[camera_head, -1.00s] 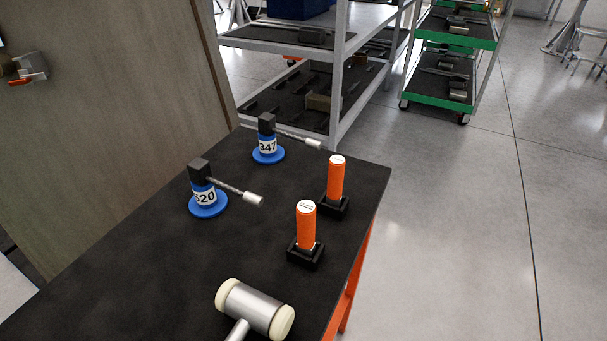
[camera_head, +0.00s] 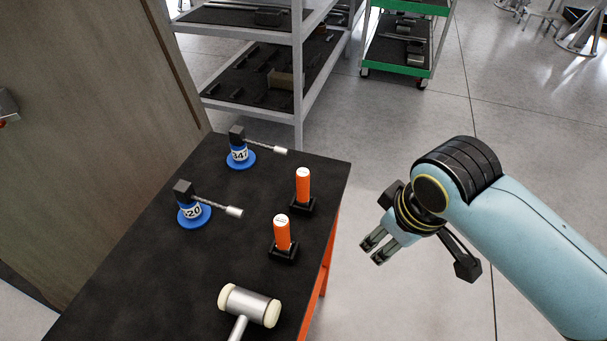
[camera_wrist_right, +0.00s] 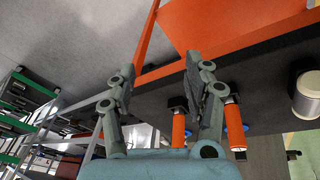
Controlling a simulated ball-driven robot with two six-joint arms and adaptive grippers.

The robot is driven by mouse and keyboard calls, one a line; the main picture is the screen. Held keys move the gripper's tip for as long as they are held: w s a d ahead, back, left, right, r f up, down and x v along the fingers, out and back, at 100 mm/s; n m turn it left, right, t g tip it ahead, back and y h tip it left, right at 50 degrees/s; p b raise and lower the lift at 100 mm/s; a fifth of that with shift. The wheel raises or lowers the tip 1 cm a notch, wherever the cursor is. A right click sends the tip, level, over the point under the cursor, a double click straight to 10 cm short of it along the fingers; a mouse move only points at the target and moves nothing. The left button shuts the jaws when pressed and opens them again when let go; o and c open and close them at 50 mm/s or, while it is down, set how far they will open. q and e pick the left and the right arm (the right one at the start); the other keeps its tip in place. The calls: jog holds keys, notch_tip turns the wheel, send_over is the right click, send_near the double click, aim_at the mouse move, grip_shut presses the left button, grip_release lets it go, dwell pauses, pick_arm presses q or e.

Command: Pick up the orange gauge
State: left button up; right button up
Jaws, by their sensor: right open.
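Two orange cylindrical gauges with white tops stand upright in black square holders on the dark table (camera_head: 150,270). The nearer orange gauge (camera_head: 282,234) is left of and in front of the farther orange gauge (camera_head: 303,186). Both also show in the right wrist view, one between the fingers (camera_wrist_right: 178,128) and one beyond the right-hand finger (camera_wrist_right: 234,125). My right gripper (camera_head: 372,251) is open and empty, off the table's right edge and apart from both gauges. It also shows in the right wrist view (camera_wrist_right: 160,75). My left gripper is out of view.
Blue-based stands marked 347 (camera_head: 240,150) and 520 (camera_head: 192,207) hold thin rods pointing right. A mallet (camera_head: 249,306) lies at the table's front. A wooden panel (camera_head: 95,130) borders the left. Grey shelving (camera_head: 298,70) and a green cart (camera_head: 398,75) stand behind. Floor at right is open.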

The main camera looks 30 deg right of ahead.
notch_tip(320, 180, up, 4)
jog(key=w+n, duration=0.1)
jog(key=w, duration=0.1)
notch_tip(320, 180, up, 3)
jog(key=n+g+y+p, duration=0.1)
jog(key=n+g+p, duration=0.15)
jog(key=n, duration=0.55)
send_over(303, 193)
jog(key=w+d, duration=0.1)
jog(key=shift+w, duration=0.1)
jog(key=shift+w+a+f, duration=0.1)
jog(key=shift+w+a, duration=0.05)
jog(key=shift+w, duration=0.15)
notch_tip(303, 193, down, 5)
jog(key=shift+s+f, duration=0.1)
jog(key=shift+f, duration=0.05)
jog(key=f, duration=0.4)
jog(key=shift+s+f, duration=0.25)
jog(key=shift+s, duration=0.05)
jog(key=shift+f, duration=0.35)
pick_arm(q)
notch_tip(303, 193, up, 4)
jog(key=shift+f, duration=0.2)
pick_arm(e)
jog(key=shift+c, duration=0.2)
